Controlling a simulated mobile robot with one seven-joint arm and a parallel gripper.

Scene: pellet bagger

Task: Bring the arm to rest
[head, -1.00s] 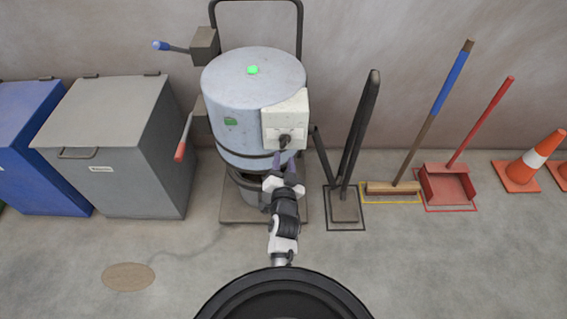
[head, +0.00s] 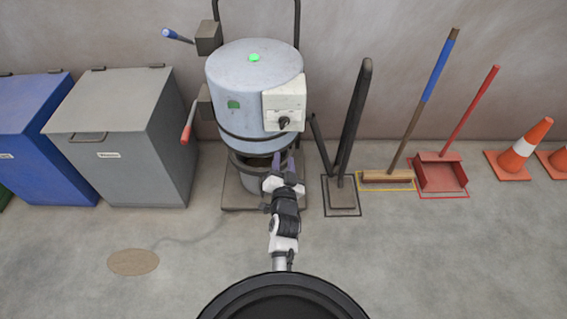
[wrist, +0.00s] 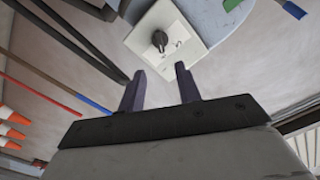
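My gripper (head: 284,164) is in front of the lower part of the pellet bagger (head: 254,88), a grey-blue drum with a white control box (head: 285,102). In the wrist view my gripper (wrist: 159,88) has its two purple fingers apart with nothing between them. The control box (wrist: 168,35) with its dark knob (wrist: 159,40) lies beyond the fingertips, apart from them. The knob (head: 284,123) also shows in the head view, just above my gripper. A green light (head: 254,58) shows on top of the drum.
A red-handled lever (head: 187,130) and a blue-handled lever (head: 177,36) stick out left of the drum. Grey (head: 125,140) and blue (head: 35,135) bins stand left. A black upright tool (head: 353,125), a broom (head: 386,177), a red dustpan (head: 440,173) and cones (head: 521,150) are right. The floor in front is clear.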

